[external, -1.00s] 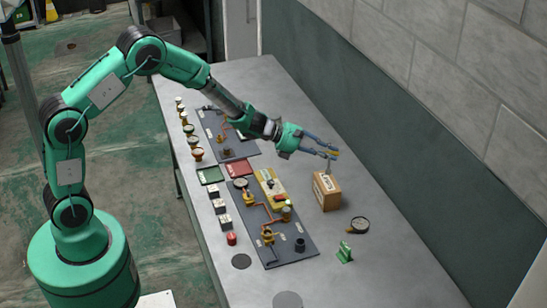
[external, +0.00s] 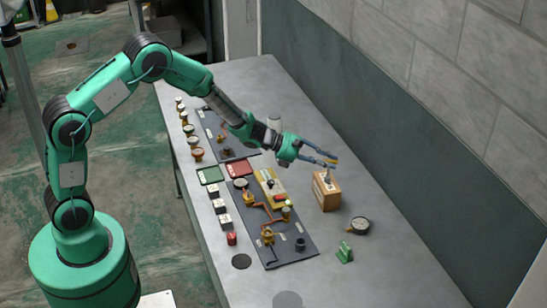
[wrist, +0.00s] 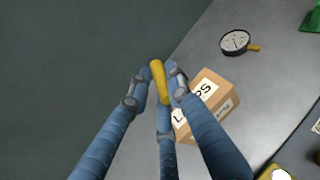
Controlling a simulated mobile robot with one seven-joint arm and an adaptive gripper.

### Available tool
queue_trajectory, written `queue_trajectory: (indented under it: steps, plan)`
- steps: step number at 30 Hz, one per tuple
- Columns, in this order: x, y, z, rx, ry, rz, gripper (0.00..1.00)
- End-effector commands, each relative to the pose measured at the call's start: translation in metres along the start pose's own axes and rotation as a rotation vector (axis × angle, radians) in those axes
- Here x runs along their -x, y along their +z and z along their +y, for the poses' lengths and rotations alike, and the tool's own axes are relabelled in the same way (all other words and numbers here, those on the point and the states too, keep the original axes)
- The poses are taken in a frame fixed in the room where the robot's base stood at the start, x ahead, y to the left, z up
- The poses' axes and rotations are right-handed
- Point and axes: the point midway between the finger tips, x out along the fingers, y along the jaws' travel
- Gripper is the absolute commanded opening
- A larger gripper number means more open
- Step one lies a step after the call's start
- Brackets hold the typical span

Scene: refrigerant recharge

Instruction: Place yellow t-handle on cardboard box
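The yellow t-handle (wrist: 158,78) is between the fingers of my gripper (wrist: 159,76) in the wrist view, and the fingers look closed around it. In the external view my gripper (external: 331,159) is just above the cardboard box (external: 326,194), with the yellow handle (external: 333,162) at its fingertips. A pale shaft below the handle reaches down to about the box top; I cannot tell whether it touches. The brown box also shows in the wrist view (wrist: 220,92), to the right of the handle, with a white lettered label, partly hidden by a finger.
A round gauge (external: 359,225) lies right of the box, and a green part (external: 344,252) is in front. The dark panel (external: 288,253) with copper pipes and a yellow manifold is to the left. The wall runs along the table's right side.

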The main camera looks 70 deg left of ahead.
Motion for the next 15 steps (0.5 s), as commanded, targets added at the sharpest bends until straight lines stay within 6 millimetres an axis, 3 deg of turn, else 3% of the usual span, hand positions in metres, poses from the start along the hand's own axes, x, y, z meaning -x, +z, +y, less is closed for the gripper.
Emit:
queue_trajectory:
  steps: [1,3,15]
  plan:
    - [-0.0002,-0.0007,0.0,0.0,0.0,0.001,0.27]
    - [-0.0001,-0.0005,0.0,0.0,0.0,0.001,0.38]
    - [0.0006,0.0012,-0.0001,0.0,0.0,0.001,0.38]
